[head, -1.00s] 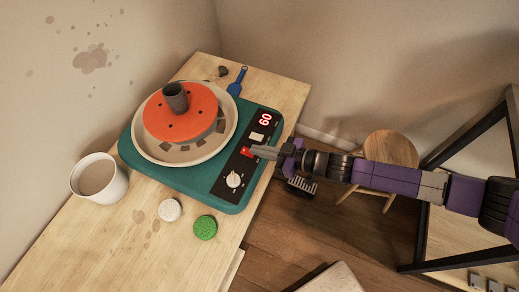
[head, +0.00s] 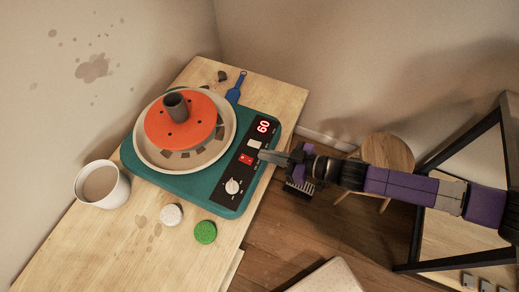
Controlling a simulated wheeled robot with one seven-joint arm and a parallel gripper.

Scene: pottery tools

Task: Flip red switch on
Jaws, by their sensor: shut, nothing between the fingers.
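The red switch (head: 246,159) sits on the black control panel (head: 228,203) of the teal pottery wheel (head: 190,184), between a white button (head: 254,144) and a white knob (head: 233,186). A red display (head: 263,126) above reads 60. My gripper (head: 263,155) is shut and empty. Its fingertips are just right of the red switch, with a small gap seen between them. The switch is in full view. I cannot tell which way it is rocked.
An orange disc (head: 160,131) with a grey cylinder (head: 176,104) sits in the wheel's basin. A cup (head: 103,185), white sponge (head: 171,215), green sponge (head: 205,231) and blue tool (head: 236,88) lie around it on the wooden table (head: 105,248). A stool (head: 388,152) stands right.

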